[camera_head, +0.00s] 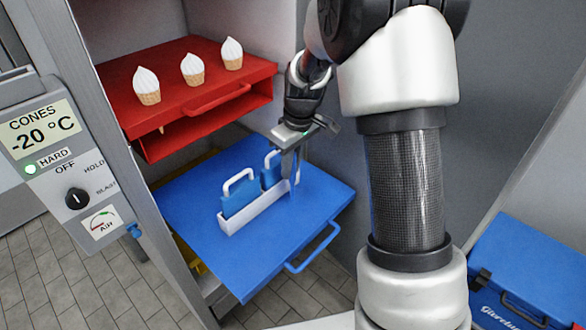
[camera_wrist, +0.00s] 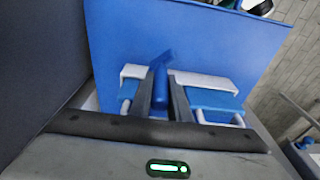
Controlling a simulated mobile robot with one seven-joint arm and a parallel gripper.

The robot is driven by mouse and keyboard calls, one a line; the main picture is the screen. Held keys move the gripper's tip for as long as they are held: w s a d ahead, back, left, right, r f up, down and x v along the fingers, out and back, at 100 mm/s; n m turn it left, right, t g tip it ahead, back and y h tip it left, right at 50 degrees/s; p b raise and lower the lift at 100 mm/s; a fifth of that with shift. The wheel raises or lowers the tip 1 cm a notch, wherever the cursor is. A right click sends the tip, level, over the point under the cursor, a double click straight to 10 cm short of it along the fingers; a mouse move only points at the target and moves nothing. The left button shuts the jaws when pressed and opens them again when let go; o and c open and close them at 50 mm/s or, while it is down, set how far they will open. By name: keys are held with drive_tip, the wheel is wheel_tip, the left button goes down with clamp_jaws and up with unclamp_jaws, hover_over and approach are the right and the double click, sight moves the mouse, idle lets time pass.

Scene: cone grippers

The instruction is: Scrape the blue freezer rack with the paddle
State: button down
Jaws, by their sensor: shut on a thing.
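The blue freezer rack (camera_head: 312,208) is a flat pulled-out shelf with a blue front handle, below a red one. A white holder (camera_head: 252,213) stands on it with two blue paddles (camera_head: 239,194) with white handles in it. My gripper (camera_head: 291,176) points down at the holder's right end. In the wrist view its fingers (camera_wrist: 160,100) are shut on a narrow blue piece (camera_wrist: 161,72), which looks like a paddle. Its lower end is by the holder and the rack; I cannot tell whether it touches. The fingers hide part of it.
A red rack (camera_head: 200,100) with three white-topped cones (camera_head: 192,69) sits above the blue one, close left of my gripper. A control panel (camera_head: 55,150) is at the left. A blue cooler box (camera_head: 535,265) stands at the right. The blue rack's front right area is bare.

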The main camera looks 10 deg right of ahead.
drive_tip(key=shift+r+p, duration=0.9)
drive_tip(key=shift+r, duration=0.8)
